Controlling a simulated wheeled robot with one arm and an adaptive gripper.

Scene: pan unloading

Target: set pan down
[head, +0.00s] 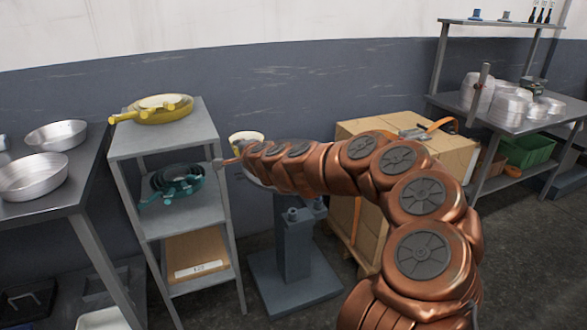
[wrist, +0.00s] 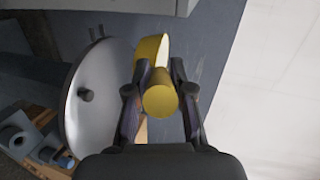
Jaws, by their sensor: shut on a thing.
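My gripper (wrist: 160,85) is shut on the yellow handle of a yellow pan (wrist: 150,50). The round handle end faces the wrist camera between the two fingers, and the pan looks edge-on beyond them. In the head view the held pan (head: 247,136) shows a pale inside just behind my copper arm, which hides my fingers there. A round silver plate (wrist: 90,115) with a small knob lies left of the fingers in the wrist view. In the head view, a grey pedestal (head: 292,245) stands below my arm, its top mostly hidden. I cannot tell whether the pan touches anything.
A grey shelf rack (head: 190,137) stands left of the pedestal, with yellow pans (head: 160,108) on top and teal pans (head: 175,182) below. Silver pans (head: 57,135) rest on the left table. Cardboard boxes (head: 445,150) stand behind my arm. The wall is close behind.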

